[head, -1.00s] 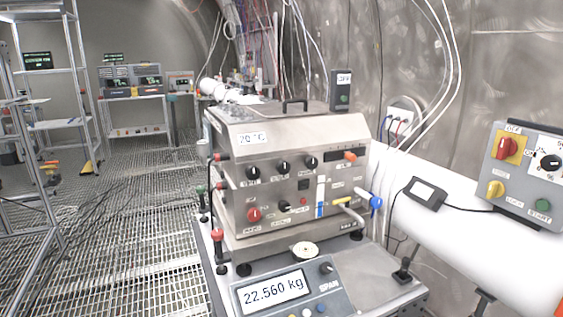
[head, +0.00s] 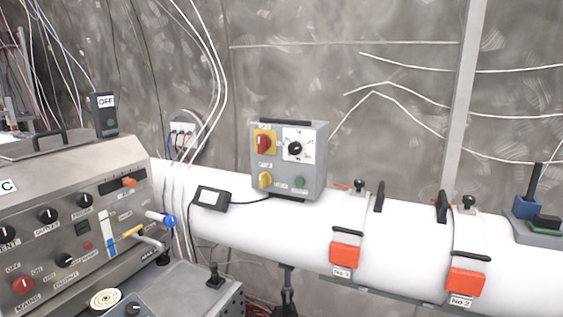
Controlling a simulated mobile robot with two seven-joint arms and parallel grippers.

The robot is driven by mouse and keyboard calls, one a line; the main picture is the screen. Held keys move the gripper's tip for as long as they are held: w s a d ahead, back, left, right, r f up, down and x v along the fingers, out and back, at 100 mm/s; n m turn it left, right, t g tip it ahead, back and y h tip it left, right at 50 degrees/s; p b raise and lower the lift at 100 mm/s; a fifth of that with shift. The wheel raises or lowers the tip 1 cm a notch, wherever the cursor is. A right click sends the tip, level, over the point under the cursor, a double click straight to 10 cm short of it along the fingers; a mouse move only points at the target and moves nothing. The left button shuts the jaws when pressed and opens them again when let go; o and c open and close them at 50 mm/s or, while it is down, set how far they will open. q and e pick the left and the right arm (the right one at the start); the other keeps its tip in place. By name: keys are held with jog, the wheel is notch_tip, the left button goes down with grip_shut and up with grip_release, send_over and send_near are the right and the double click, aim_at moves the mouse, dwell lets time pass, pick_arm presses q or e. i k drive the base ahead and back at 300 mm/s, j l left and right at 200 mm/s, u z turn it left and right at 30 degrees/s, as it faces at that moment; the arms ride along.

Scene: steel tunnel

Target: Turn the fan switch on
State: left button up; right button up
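A grey control box (head: 289,160) sits on the white pipe in the middle of the head view. It carries a red rotary switch (head: 263,143) on a yellow plate, a yellow switch (head: 265,180), a black dial knob (head: 295,149) on a white plate and a green button (head: 299,182). Its small labels are too blurred to read, so I cannot tell which control is the fan switch. A dark box (head: 105,114) marked OFF, with a green button, stands behind the steel machine at left. Neither of my grippers is in view.
The steel machine (head: 75,215) with knobs fills the left side. The white pipe (head: 395,245) runs across to the right, with two orange-latched clamps (head: 344,254) (head: 466,282). A small black-framed box (head: 210,198) is cabled to the control box. White cables hang on the wall.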

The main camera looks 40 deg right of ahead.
aim_at(264, 142)
jog(key=z, duration=1.2)
